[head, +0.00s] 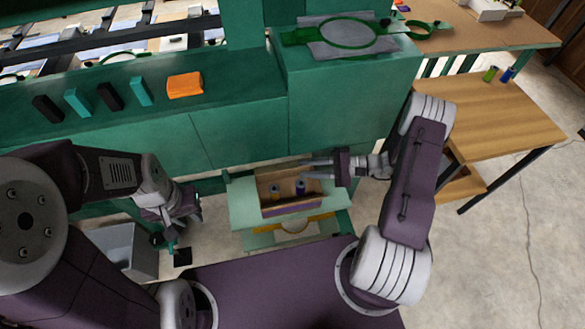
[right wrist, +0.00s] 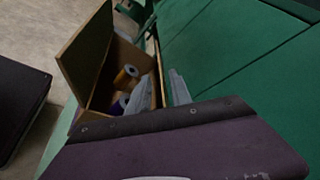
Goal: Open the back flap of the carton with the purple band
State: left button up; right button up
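The carton (head: 290,211) with the purple band stands on a pale green surface at the foot of the green cabinet. Its inside is partly visible, with a yellow-orange spool (right wrist: 126,76) and a purple spool (right wrist: 118,106) in it. A brown flap (right wrist: 86,52) stands up at the carton's left in the right wrist view. My right gripper (head: 312,170) is open at the carton's cabinet side. In the right wrist view its fingers (right wrist: 161,92) are apart, with a brown carton edge showing between them; contact is unclear. My left gripper (head: 172,240) hangs left of the carton; its opening is unclear.
The green cabinet (head: 338,115) rises close behind the carton. A grey bin (head: 128,252) stands on the floor at the left. A wooden table (head: 505,120) is at the right. Bare floor lies at the lower right.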

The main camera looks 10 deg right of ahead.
aim_at(284, 166)
jog(key=x, duration=0.5)
jog(key=shift+d, duration=0.1)
jog(key=shift+c, duration=0.3)
grip_shut()
dwell(1.0)
